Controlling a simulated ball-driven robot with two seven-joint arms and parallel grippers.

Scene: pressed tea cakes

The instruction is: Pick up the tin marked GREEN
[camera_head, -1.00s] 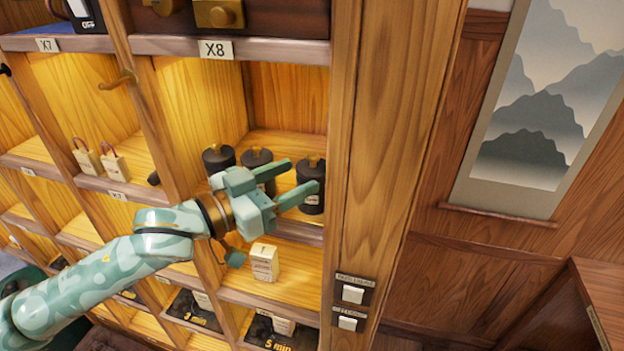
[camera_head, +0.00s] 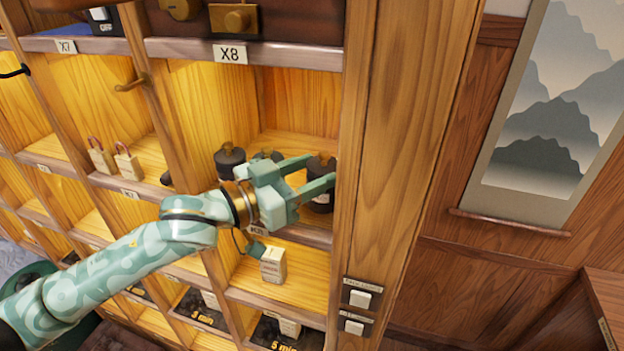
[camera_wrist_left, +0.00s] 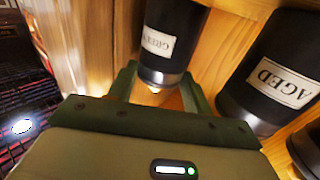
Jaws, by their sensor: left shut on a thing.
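The black tin marked GREEN (camera_wrist_left: 160,45) sits between my left gripper's fingers in the left wrist view, its label upside down. In the head view this tin (camera_head: 322,200) is the rightmost of three dark tins in the X8 compartment, partly hidden by my fingers. My left gripper (camera_head: 319,171) is shut on it. The tin appears upright at shelf level; I cannot tell if it touches the shelf. The tin marked AGED (camera_wrist_left: 282,78) stands close beside it. The leftmost dark tin (camera_head: 229,160) is apart from the gripper. My right gripper is not in view.
The compartment's thick right post (camera_head: 385,150) is close beside the gripped tin. A small pale box (camera_head: 273,265) stands on the shelf below my gripper. Two pale tagged packets (camera_head: 115,160) stand in the compartment to the left. Two switches (camera_head: 360,298) are on the post.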

